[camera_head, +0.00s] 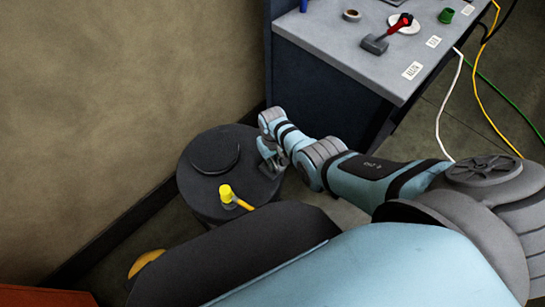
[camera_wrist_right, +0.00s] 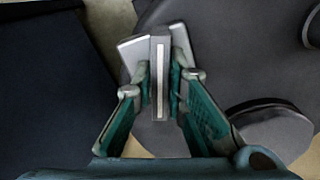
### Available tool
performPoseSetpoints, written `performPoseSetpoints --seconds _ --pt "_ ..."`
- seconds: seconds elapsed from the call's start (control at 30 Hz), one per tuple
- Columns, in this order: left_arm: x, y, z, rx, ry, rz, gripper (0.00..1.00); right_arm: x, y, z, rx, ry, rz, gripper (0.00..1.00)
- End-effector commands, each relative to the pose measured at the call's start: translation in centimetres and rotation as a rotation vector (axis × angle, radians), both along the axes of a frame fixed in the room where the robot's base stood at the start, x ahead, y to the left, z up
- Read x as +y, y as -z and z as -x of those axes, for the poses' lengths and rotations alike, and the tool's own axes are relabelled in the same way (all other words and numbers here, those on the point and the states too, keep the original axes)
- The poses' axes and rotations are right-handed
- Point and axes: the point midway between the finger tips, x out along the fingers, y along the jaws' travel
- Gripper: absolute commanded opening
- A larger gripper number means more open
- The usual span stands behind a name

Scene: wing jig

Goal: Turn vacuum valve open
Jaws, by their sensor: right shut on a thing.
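A small fitting with a yellow knob and short yellow lever (camera_head: 229,195), which looks like the vacuum valve, stands on top of the round black drum (camera_head: 195,190). My right gripper (camera_head: 272,158) is over the drum's right side, to the upper right of the yellow fitting and apart from it. In the right wrist view, its fingers (camera_wrist_right: 159,75) are shut on a narrow grey bar (camera_wrist_right: 159,85) with a pale strip along it. I cannot tell what the bar belongs to. The yellow fitting does not show in the wrist view. My left gripper is not in view.
A grey-topped bench (camera_head: 345,50) is at the upper right, with a red-handled tool (camera_head: 385,35), a tape roll (camera_head: 351,15) and a green cup (camera_head: 446,15). A raised black disc (camera_head: 215,152) sits on the drum. A wall (camera_head: 120,90) is on the left; cables (camera_head: 470,95) hang right.

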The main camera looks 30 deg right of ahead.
Motion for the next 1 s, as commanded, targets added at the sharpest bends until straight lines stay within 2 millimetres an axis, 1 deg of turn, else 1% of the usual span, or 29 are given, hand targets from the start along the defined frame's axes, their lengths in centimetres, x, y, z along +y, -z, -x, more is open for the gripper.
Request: performPoseSetpoints --seconds 0.2,0.43,0.7,1.0 --pt "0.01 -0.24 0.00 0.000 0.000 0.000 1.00 0.00 -0.06 -0.03 0.000 -0.169 0.000 0.00" --pt "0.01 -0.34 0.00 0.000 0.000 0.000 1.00 0.00 -0.05 -0.07 -0.002 -0.290 0.000 0.00" --pt "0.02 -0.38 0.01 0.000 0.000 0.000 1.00 0.00 -0.02 -0.05 -0.001 -0.348 0.000 0.00" --pt "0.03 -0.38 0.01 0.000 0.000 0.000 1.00 0.01 -0.02 -0.06 -0.001 -0.354 0.000 0.00"
